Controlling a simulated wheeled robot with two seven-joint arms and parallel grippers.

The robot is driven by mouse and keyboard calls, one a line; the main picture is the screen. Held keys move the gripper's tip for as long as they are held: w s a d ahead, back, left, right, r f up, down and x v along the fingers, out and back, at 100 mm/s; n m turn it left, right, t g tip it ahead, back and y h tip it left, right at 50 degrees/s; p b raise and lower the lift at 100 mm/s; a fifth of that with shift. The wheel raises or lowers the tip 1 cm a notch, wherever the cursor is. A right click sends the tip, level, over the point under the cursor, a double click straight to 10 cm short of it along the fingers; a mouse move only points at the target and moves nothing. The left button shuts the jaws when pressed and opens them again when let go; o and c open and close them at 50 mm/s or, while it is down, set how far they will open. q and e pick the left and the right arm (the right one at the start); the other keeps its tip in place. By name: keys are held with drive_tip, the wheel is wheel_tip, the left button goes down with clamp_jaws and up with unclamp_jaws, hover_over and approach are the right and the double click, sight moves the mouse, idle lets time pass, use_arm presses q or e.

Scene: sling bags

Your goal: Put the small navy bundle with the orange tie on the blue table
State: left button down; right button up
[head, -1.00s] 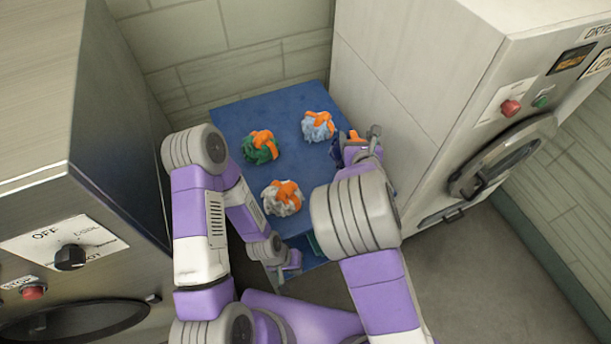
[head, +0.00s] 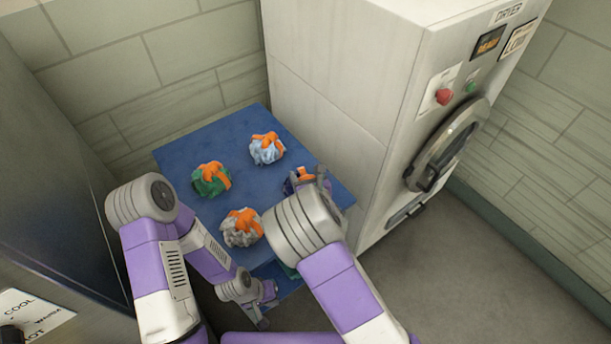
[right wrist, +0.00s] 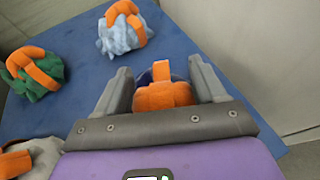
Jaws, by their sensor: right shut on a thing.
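The small navy bundle with the orange tie (head: 291,184) is at the right side of the blue table (head: 190,150), mostly hidden by my right arm in the head view. My right gripper (head: 318,180) is shut on it. In the right wrist view the orange tie (right wrist: 165,95) shows between the two fingers, with a little navy behind it. I cannot tell whether the bundle touches the tabletop. My left gripper (head: 266,305) is low at the table's near edge, with no bundle visible in it; its jaw opening is unclear.
A green bundle (head: 211,179), a light blue bundle (head: 266,149) and a grey bundle (head: 241,228), all with orange ties, sit on the table. A white dryer (head: 350,90) stands close on the right. A dark-sided machine (head: 60,190) stands on the left. The table's back left is bare.

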drive_tip(key=shift+f, duration=0.1)
drive_tip(key=o, duration=1.7)
drive_tip(key=shift+c, duration=0.2)
